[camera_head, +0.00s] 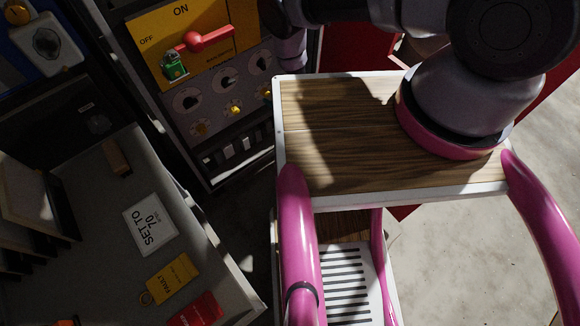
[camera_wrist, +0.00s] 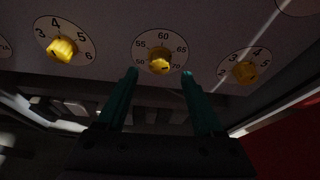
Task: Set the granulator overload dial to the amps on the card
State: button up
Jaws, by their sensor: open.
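The card (camera_head: 150,223) lies on the grey bench at the left in the head view and reads "SET TO 70", with smaller print below. The dial (camera_wrist: 160,45) marked 50 to 70 is at the middle of the wrist view, with a yellow knob (camera_wrist: 160,64). I cannot make out for certain where its pointer stands. My gripper (camera_wrist: 160,74) is open, its teal fingertips to either side of the knob in the picture, with nothing held. Whether they touch the knob is not clear. In the head view the gripper cannot be made out.
Other dials stand left (camera_wrist: 64,42) and right (camera_wrist: 244,68) of it. Above them in the head view is a yellow ON/OFF plate (camera_head: 163,27) with a red handle (camera_head: 207,40) and a green padlock (camera_head: 174,66). A yellow "FAULT" tag (camera_head: 170,277) and a red tag (camera_head: 196,311) lie near the card.

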jog(key=v, duration=0.7)
jog(key=s+a+f+n+g+y, duration=0.2)
jog(key=s+a+f+n+g, duration=0.15)
jog(key=s+f+g, duration=0.55)
jog(key=s+d+f+n+g+h, duration=0.1)
jog(key=s+d+n+g, duration=0.1)
jog(key=s, duration=0.4)
jog(key=s+d+f+n+g+h, duration=0.2)
jog(key=s+g, duration=0.1)
jog(key=s, duration=0.3)
jog(key=shift+g, duration=0.4)
jog(key=shift+s+d+f+n, duration=0.1)
jog(key=shift+s+d+n, duration=0.05)
jog(key=shift+n, duration=0.1)
